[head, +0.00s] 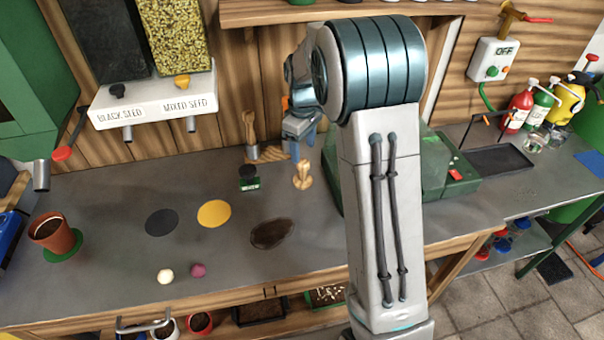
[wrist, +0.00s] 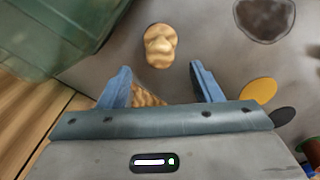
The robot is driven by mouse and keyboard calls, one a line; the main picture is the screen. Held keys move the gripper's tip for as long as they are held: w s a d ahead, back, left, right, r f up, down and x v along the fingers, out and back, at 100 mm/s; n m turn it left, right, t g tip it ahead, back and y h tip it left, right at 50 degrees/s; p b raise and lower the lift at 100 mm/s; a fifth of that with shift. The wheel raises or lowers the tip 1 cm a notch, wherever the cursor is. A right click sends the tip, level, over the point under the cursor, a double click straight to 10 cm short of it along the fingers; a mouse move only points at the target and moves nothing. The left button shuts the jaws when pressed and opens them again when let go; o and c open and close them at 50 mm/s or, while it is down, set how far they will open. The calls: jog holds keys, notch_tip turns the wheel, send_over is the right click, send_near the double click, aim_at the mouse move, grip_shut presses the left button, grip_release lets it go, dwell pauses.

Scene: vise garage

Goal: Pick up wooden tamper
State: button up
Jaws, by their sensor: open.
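The wooden tamper (head: 302,176) is a small pale turned piece standing on the grey counter, below my gripper in the head view. In the wrist view the tamper (wrist: 160,46) shows from above, past the fingertips and roughly centred between them sideways. My gripper (head: 296,150) has blue fingers and points down near the back wall. In the wrist view my gripper (wrist: 162,80) is open, with nothing held. A brown textured thing (wrist: 148,98) shows behind the fingers, partly hidden; I cannot tell what it is.
A small dark labelled jar (head: 249,178) stands left of the tamper. A wooden-handled tool (head: 249,128) stands by the wall. A green machine (head: 448,180) is to the right, partly behind my arm. A dark patch (head: 272,233) and a yellow disc (head: 214,213) lie on open counter.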

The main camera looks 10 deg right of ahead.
aim_at(303, 161)
jog(key=shift+f, duration=3.15)
jog(key=c, duration=1.1)
